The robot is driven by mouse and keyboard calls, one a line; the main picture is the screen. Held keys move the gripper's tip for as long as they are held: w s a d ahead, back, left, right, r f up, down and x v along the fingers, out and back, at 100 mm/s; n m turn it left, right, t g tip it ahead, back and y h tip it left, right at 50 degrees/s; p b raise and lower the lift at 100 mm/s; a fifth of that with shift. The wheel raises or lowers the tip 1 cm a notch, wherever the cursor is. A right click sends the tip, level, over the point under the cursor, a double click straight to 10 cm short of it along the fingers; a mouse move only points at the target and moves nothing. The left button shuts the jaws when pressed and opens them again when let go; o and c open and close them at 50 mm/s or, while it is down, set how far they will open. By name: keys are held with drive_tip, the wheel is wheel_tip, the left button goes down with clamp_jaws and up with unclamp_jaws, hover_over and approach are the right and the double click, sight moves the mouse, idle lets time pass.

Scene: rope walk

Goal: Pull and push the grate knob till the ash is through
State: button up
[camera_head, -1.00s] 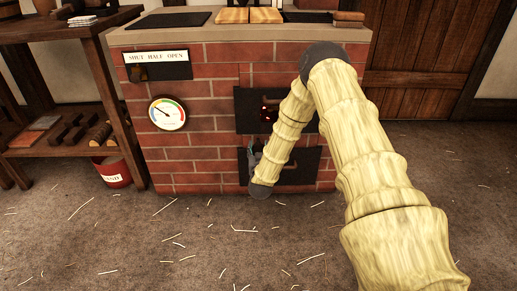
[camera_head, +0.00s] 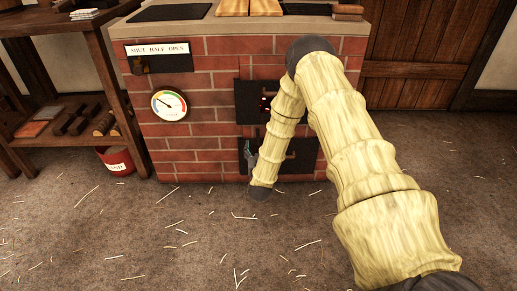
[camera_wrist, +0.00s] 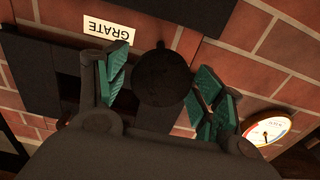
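The grate knob (camera_wrist: 160,77) is a dark round knob in the middle of the wrist view. An upside-down GRATE label (camera_wrist: 108,32) is on the brick face beside it. My gripper (camera_wrist: 164,88) has its teal-padded fingers on either side of the knob, apart, with narrow gaps showing; I see no clear contact. In the head view my gripper (camera_head: 251,154) is low at the brick stove (camera_head: 210,135), in front of the lower dark panel (camera_head: 298,158). The knob is hidden there. No ash can be made out.
A round gauge (camera_head: 169,105) and a SHUT HALF OPEN plate (camera_head: 158,48) are on the stove front. A red bucket (camera_head: 118,160) and wooden shelf (camera_head: 60,140) stand left. The straw-strewn floor in front is open.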

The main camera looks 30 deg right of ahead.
drive_tip(key=v, duration=1.2)
drive_tip(key=shift+f, duration=0.15)
